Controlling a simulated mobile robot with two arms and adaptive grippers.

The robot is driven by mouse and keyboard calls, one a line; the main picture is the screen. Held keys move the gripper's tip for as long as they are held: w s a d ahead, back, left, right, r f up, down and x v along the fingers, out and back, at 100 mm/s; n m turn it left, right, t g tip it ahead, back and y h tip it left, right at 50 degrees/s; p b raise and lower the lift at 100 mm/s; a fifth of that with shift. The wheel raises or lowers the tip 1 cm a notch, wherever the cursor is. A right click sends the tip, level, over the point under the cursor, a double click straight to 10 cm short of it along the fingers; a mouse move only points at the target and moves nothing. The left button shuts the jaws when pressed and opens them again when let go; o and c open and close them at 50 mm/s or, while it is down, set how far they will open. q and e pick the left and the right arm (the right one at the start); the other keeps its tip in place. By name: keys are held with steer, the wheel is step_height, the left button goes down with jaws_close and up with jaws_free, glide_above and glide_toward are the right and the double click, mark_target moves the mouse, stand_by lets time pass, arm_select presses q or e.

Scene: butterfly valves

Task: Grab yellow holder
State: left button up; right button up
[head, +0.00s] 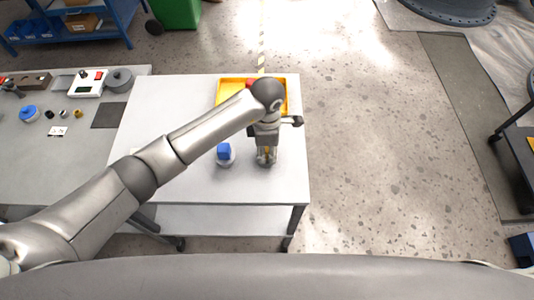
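My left gripper (266,160) points down over the white table, right of the table's middle. A small patch of yellow (267,150) shows at its fingers. The gripper hides most of that yellow piece, and I cannot tell whether the fingers are closed on it or only around it. My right gripper is not in view.
A yellow tray (228,92) lies at the table's back edge, partly hidden by my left arm, with something red in it. A grey workbench (60,170) with small parts adjoins on the left. The white table's (160,105) back left and front right are clear.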

arm_select(q)
jaws_close()
steer(key=shift+w+r, duration=0.1)
steer(key=shift+r, duration=0.1)
